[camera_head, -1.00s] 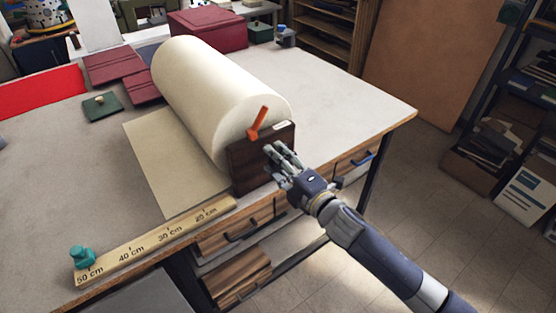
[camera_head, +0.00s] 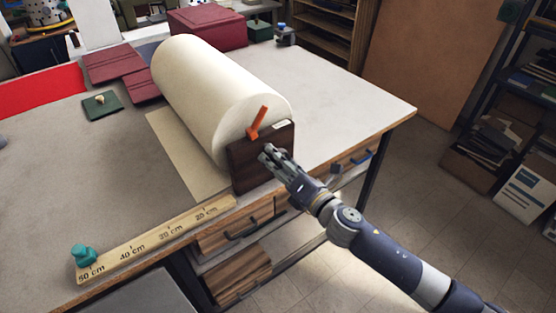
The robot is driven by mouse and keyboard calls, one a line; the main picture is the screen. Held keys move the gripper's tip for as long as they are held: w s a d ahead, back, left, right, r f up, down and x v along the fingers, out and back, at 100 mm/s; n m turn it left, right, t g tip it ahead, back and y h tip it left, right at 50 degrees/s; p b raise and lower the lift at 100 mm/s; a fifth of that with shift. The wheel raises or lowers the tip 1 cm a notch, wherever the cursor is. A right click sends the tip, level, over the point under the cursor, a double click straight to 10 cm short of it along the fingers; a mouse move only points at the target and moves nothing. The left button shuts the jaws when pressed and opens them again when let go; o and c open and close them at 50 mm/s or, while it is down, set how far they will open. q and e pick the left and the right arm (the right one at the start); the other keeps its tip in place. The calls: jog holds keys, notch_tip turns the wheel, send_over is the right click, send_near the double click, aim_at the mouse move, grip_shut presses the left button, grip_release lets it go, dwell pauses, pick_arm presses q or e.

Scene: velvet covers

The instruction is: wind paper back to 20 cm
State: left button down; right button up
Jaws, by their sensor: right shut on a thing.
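The big cream paper roll (camera_head: 215,95) lies on the table beside a dark wooden end block (camera_head: 245,165) with an orange lever (camera_head: 257,122). A flat sheet of paper (camera_head: 190,160) runs out from under it to the left. Its free edge lies between the 30 cm and 20 cm marks of the wooden ruler (camera_head: 150,248) at the table's front edge. My right gripper (camera_head: 269,156) is at the front face of the block, shut on a crank part that its fingers hide. My left gripper is out of view.
A teal knob (camera_head: 84,256) stands at the ruler's 50 cm end. Maroon covers (camera_head: 115,64), a green piece with a knob (camera_head: 101,105) and red cloth (camera_head: 42,92) lie behind to the left. The table right of the roll is clear.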

dwell(0.5)
jog(key=o, duration=1.5)
jog(key=v, duration=1.2)
